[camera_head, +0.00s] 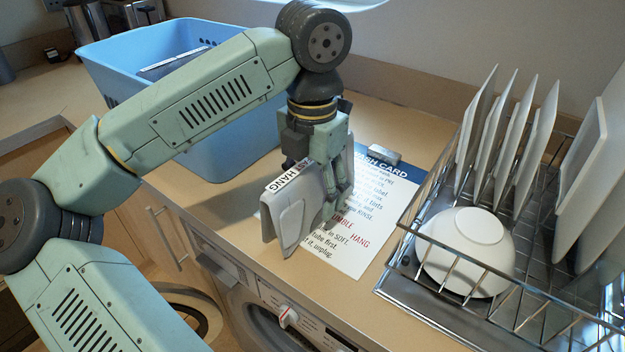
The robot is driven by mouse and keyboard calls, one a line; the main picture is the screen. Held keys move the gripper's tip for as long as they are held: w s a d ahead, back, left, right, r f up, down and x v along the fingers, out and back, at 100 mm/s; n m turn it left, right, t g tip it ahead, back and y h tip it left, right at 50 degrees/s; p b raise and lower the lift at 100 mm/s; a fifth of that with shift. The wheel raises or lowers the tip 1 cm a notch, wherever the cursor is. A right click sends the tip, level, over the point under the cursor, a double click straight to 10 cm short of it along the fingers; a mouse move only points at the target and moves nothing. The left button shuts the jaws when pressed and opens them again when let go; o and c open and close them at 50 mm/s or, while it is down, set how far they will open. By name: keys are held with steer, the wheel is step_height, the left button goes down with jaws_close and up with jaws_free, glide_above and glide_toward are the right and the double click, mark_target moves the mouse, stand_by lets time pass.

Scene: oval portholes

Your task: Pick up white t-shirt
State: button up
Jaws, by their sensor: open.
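My gripper (334,196) points down over the counter at the center, its jaws open; the arm and a pale object partly hide it. A pale grey-white object (292,222) with a panel-like outline stands on edge against the left side of the gripper, above a printed card. No other thing in view is clearly a t-shirt.
A blue basket (235,140) stands at the back left, partly behind my arm. The printed card (385,215) lies on the counter (225,205), with a small grey block (384,155) at its top. A wire rack (400,262) with plates and a white bowl (466,250) is at right.

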steer(key=shift+f, duration=0.15)
steer(key=c, duration=1.3)
jaws_close()
